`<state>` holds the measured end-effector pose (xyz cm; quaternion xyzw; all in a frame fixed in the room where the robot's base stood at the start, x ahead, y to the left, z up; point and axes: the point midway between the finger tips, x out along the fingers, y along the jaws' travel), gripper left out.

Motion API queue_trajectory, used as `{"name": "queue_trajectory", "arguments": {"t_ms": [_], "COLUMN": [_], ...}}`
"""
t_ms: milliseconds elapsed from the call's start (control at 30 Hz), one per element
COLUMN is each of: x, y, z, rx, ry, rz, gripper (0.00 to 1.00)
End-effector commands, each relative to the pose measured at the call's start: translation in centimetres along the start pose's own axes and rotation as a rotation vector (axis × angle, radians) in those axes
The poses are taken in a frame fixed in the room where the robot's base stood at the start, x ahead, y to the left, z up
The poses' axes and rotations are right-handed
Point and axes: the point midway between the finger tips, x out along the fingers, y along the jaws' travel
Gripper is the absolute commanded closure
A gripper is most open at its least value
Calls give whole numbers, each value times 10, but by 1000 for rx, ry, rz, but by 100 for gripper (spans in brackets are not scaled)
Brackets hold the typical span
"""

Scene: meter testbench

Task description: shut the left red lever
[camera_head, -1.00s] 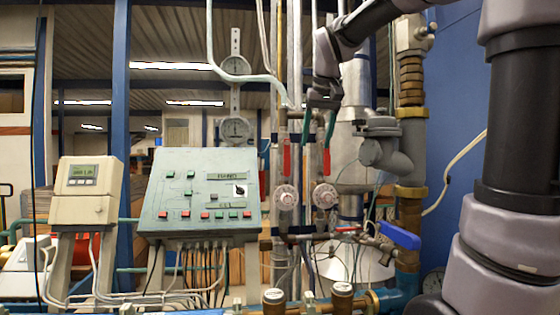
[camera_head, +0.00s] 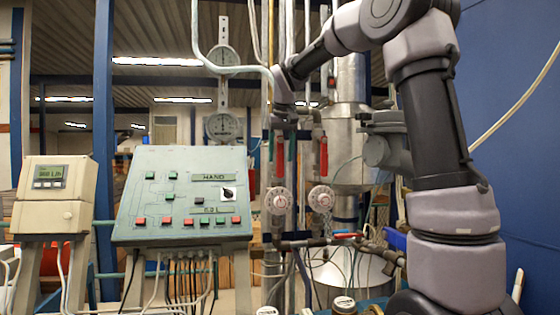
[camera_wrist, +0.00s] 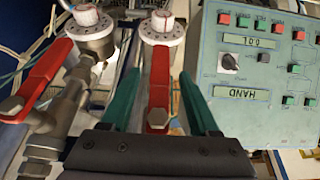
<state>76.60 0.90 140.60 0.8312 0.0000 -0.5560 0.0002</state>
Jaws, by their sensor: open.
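The left red lever (camera_head: 280,162) stands upright above the left white dial (camera_head: 279,201) in the head view. My gripper (camera_head: 280,146) is open, with its green fingers on either side of this lever. In the wrist view, which is upside down, the left lever (camera_wrist: 159,85) runs between the green fingers of my gripper (camera_wrist: 160,95), with a gap on both sides. The right red lever (camera_head: 323,155) stands upright above the right dial (camera_head: 321,199); it also shows outside the fingers in the wrist view (camera_wrist: 38,75).
A green control panel (camera_head: 182,190) with buttons stands close to the left of the levers. Vertical pipes and a metal tank (camera_head: 345,145) are behind and right. Cables and a horizontal pipe run below the dials.

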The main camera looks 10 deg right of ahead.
Motion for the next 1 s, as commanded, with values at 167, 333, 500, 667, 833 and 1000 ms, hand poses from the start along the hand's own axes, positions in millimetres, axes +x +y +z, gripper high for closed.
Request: {"name": "queue_trajectory", "arguments": {"t_ms": [167,333,500,667,833,1000], "x": [18,22,22,22,22,22], "y": [0,0,0,0,0,0], "z": [0,0,0,0,0,0], "rx": [0,1,1,0,0,0], "ry": [0,0,1,1,1,1], "rz": [0,-1,-1,0,0,0], "gripper": [39,39,39,96,100,100]}}
